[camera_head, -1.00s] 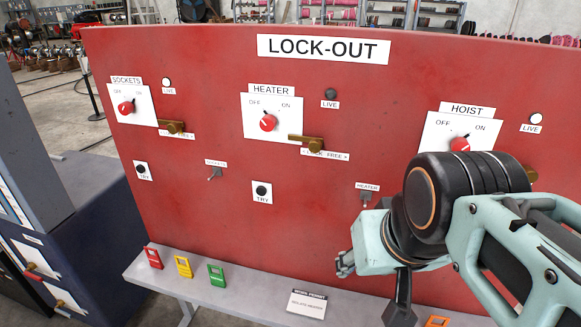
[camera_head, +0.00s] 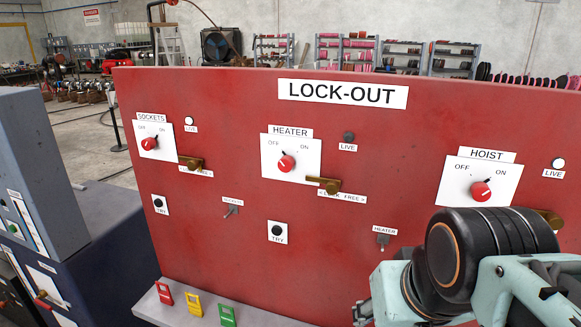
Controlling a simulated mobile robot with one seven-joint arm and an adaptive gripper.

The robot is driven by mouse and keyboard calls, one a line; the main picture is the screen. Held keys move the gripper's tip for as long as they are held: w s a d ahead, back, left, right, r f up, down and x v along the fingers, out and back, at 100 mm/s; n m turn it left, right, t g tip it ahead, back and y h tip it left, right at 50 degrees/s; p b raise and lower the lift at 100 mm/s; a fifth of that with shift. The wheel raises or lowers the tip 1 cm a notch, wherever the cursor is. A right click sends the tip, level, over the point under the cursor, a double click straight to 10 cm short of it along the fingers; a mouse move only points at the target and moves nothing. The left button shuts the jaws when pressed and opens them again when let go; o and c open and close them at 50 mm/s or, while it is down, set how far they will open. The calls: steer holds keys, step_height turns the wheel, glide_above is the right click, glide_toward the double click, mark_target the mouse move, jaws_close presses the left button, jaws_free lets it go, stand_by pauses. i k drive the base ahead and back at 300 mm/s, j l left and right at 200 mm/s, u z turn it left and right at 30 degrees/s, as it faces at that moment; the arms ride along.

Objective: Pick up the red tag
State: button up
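The red tag (camera_head: 165,293) stands at the left end of the grey ledge (camera_head: 150,305) below the red lock-out panel. A yellow tag (camera_head: 194,304) and a green tag (camera_head: 228,315) stand to its right, apart from each other. My gripper (camera_head: 363,312) is at the bottom edge, well to the right of the tags. Only a small part of it shows beside my arm, and its fingers are mostly cut off, so its opening cannot be told. The red tag is clear of it.
The panel (camera_head: 230,100) rises behind the ledge. It bears red SOCKETS (camera_head: 149,144), HEATER (camera_head: 286,163) and HOIST (camera_head: 481,191) dials and brass latches. The HEATER lamp (camera_head: 348,137) is dark. A dark blue cabinet (camera_head: 100,255) stands left of the ledge.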

mark_target(166, 297)
steer(key=u, duration=1.35)
steer(key=j+z, duration=0.1)
steer(key=z, duration=0.25)
steer(key=i+j+z, duration=0.1)
steer(key=z, duration=0.2)
steer(key=j+z, duration=0.1)
steer(key=z, duration=0.25)
steer(key=j+z, duration=0.25)
steer(key=i+j+z, duration=0.1)
steer(key=j+z, duration=0.15)
steer(key=j, duration=0.25)
steer(key=j+z, duration=0.2)
steer(key=j, duration=0.55)
steer(key=k+j+z, duration=0.2)
steer(key=j, duration=0.55)
steer(key=i, duration=0.1)
